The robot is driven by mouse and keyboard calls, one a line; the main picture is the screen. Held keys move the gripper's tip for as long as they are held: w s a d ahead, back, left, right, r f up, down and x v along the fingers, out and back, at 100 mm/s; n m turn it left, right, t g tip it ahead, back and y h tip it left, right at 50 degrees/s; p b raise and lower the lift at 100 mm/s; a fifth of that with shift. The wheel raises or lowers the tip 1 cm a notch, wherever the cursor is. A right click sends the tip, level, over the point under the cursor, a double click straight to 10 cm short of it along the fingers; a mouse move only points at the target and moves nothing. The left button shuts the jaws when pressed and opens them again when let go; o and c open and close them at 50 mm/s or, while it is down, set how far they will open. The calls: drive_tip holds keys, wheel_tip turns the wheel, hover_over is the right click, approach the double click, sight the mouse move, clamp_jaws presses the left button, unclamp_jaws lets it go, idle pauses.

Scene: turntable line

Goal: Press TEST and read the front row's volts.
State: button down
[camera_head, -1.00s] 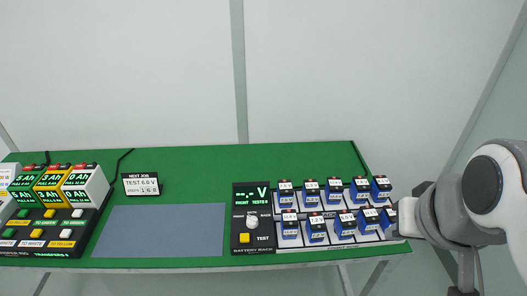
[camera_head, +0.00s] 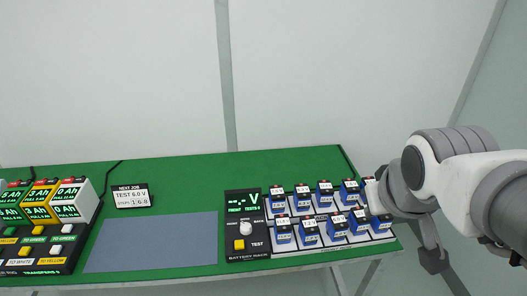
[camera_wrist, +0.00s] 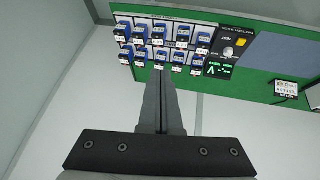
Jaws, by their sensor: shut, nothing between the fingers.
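The battery rack's tester (camera_head: 246,212) stands at the left of the batteries. Its green display (camera_head: 243,202) shows dashes and V, with no number of volts. A white selector knob (camera_head: 245,228) sits below it, and a yellow TEST button (camera_head: 239,244) sits at its lower left. The front row of blue batteries (camera_head: 308,234) stands in the rack with white labels too small to read surely. In the wrist view, my gripper (camera_wrist: 158,74) is shut and empty, apart from the tester (camera_wrist: 228,50). In the head view my arm covers the rack's right end.
A back row of batteries (camera_head: 300,197) stands behind the front row. A grey mat (camera_head: 150,243) lies clear left of the tester. A NEXT JOB card (camera_head: 131,197) reads TEST 6.0 V. A transfer panel (camera_head: 40,250) with coloured buttons stands at far left.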

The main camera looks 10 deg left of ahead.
drive_tip(key=w+a+f+n+t, duration=0.1)
drive_tip(key=w+a+f+n, duration=0.1)
drive_tip(key=w, duration=0.3)
drive_tip(key=w+a+f+n, duration=0.1)
drive_tip(key=w+a+n, duration=0.15)
drive_tip(key=w, duration=0.25)
drive_tip(key=n+g+y+p, duration=0.1)
drive_tip(key=n+g+y, duration=0.1)
drive_tip(key=n+y, duration=0.85)
hover_over(243, 246)
wheel_tip(243, 246, down, 18)
drive_tip(key=n+h, duration=0.2)
drive_tip(key=n, duration=0.1)
drive_tip(key=shift+r, duration=0.15)
wheel_tip(243, 246, down, 9)
drive_tip(key=b, duration=0.7)
drive_tip(key=shift+w+r, duration=0.1)
drive_tip(key=shift+b, duration=0.3)
drive_tip(key=shift+f+b, duration=0.35)
drive_tip(key=shift+f, duration=0.05)
